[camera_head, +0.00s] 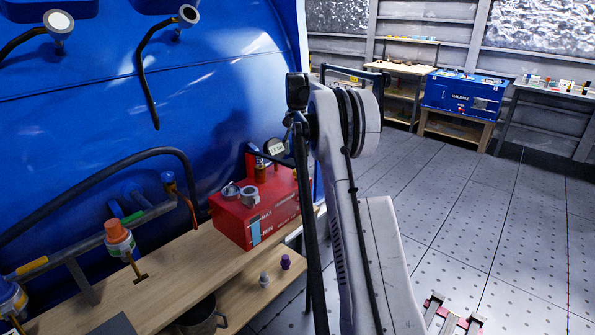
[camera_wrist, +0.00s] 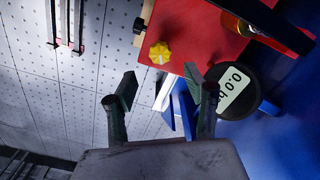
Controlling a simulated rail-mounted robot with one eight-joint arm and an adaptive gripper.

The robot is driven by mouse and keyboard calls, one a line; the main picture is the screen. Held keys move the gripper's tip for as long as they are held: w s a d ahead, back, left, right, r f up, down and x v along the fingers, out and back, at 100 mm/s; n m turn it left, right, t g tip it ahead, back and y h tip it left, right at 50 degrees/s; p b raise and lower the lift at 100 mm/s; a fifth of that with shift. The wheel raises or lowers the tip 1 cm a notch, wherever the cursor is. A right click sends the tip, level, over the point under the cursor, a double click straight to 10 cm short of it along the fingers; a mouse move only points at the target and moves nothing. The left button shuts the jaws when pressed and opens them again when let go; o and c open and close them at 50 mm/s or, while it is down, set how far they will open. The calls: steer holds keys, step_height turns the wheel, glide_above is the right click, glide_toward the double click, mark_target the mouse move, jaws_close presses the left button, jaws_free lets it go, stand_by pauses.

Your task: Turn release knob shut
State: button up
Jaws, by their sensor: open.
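The yellow lobed knob (camera_wrist: 159,53), which looks like the release knob, is on the red box (camera_wrist: 205,30) near its edge in the wrist view. My gripper (camera_wrist: 160,92) is open and empty, its two fingers apart; in that picture the knob lies just above the gap between the fingertips. The knob appears apart from both fingers. In the head view the red box (camera_head: 240,222) sits on the wooden bench, with my arm partly in front of its right side. The knob is hard to make out there, and its turn angle cannot be told.
A round gauge (camera_wrist: 232,92) reading about 0.0 is close beside the right finger; it also shows in the head view (camera_head: 275,147). A black lever (camera_wrist: 275,22) crosses the box. Purple and grey small parts (camera_head: 285,262) stand on the lower shelf. The floor at right is mostly clear.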

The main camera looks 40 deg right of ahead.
mark_target(298, 170)
step_height(298, 170, down, 8)
steer(key=shift+f+b, duration=0.1)
steer(key=shift+b, duration=0.3)
steer(key=shift+c, duration=0.2)
steer(key=c, duration=1.1)
